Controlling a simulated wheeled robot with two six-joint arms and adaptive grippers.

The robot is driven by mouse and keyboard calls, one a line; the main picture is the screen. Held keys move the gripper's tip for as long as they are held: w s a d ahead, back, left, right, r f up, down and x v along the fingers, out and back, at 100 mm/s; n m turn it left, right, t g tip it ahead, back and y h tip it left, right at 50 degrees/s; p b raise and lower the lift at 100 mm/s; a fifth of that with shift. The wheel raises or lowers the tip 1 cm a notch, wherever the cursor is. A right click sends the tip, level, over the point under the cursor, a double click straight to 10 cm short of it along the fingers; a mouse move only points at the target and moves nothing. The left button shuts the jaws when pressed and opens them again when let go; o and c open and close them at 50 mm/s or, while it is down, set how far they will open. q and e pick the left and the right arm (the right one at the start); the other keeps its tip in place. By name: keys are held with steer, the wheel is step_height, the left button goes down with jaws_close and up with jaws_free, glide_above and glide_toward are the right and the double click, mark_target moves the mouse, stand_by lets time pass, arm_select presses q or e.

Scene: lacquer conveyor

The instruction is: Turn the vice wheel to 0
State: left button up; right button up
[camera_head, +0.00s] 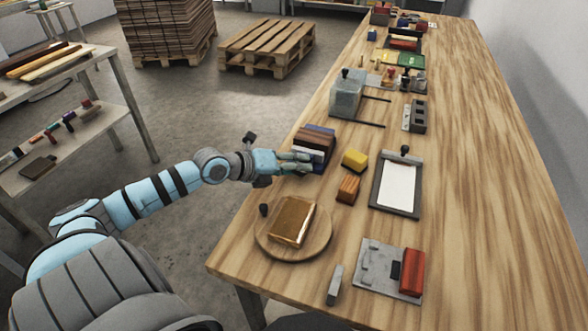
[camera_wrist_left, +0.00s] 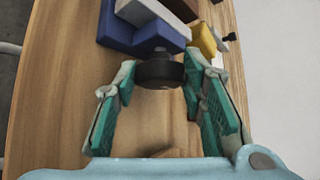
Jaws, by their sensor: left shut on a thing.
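The vice (camera_head: 320,130) stands near the left edge of the bench, with a blue body that also shows at the top of the left wrist view (camera_wrist_left: 115,32). Dark brown and pale blocks sit at it. The vice wheel (camera_wrist_left: 158,72) is a black round knob on the near side of the blue body. My left gripper (camera_head: 302,162) is at the near side of the vice. In the left wrist view its green-padded fingers (camera_wrist_left: 159,78) are shut on the wheel, one on each side. The head view hides the wheel behind the fingers. I can make out no number on it. My right gripper is not in view.
A yellow block (camera_head: 355,159) and an orange-brown block (camera_head: 348,189) stand just right of the gripper. A round wooden board (camera_head: 268,243) with a brown slab lies nearer. A clipboard (camera_head: 381,206) lies to the right. The bench's right side is clear.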

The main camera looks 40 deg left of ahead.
arm_select(q)
steer(key=o, duration=1.2)
steer(key=shift+d, duration=0.1)
steer(key=shift+c, duration=0.2)
